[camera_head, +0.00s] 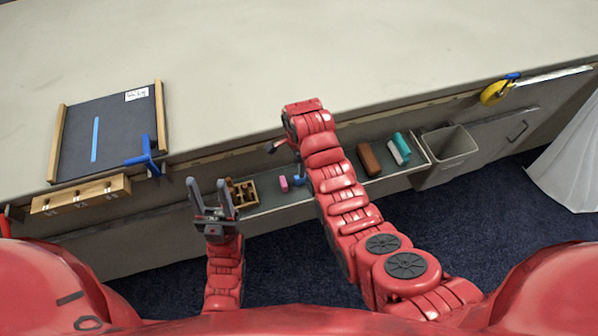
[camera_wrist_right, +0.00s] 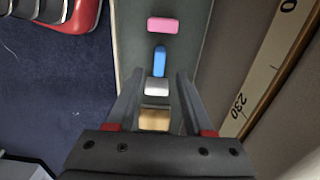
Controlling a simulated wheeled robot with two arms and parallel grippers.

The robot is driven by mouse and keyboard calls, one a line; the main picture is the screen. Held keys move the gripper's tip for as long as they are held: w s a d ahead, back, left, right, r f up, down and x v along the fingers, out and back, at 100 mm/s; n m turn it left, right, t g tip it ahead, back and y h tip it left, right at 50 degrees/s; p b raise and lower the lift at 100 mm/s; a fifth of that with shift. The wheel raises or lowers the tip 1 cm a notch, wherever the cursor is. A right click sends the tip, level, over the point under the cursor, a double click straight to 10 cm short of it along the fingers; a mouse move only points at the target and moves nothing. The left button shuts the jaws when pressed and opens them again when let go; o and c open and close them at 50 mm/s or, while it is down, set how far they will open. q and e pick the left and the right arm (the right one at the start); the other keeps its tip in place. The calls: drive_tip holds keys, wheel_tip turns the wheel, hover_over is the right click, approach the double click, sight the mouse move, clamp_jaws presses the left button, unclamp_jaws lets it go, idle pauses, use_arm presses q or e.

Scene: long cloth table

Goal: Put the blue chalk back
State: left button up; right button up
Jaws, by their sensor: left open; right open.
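The blue chalk (camera_head: 299,180) lies in the long tray along the table's front side, right of the pink chalk (camera_head: 283,184). In the right wrist view, the blue chalk (camera_wrist_right: 160,60) lies between the pink chalk (camera_wrist_right: 162,24) and a white piece (camera_wrist_right: 156,86). My right gripper (camera_head: 272,148) is open above the tray; in its wrist view the fingertips (camera_wrist_right: 159,73) frame the white piece and the near end of the blue chalk, without a visible grip. My left gripper (camera_head: 207,187) is open and empty, left of a small wooden compartment holder (camera_head: 252,184).
A dark board (camera_head: 120,125) with a blue line lies on the table, with a blue clamp (camera_head: 147,158) at its edge. A brown block (camera_head: 369,158) and a teal piece (camera_head: 402,144) lie further right in the tray. A grey bin (camera_head: 448,145) hangs beyond.

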wheel_tip(320, 180, up, 4)
drive_tip(key=shift+b, duration=0.3)
drive_tip(key=shift+s+f, duration=0.1)
idle(0.4)
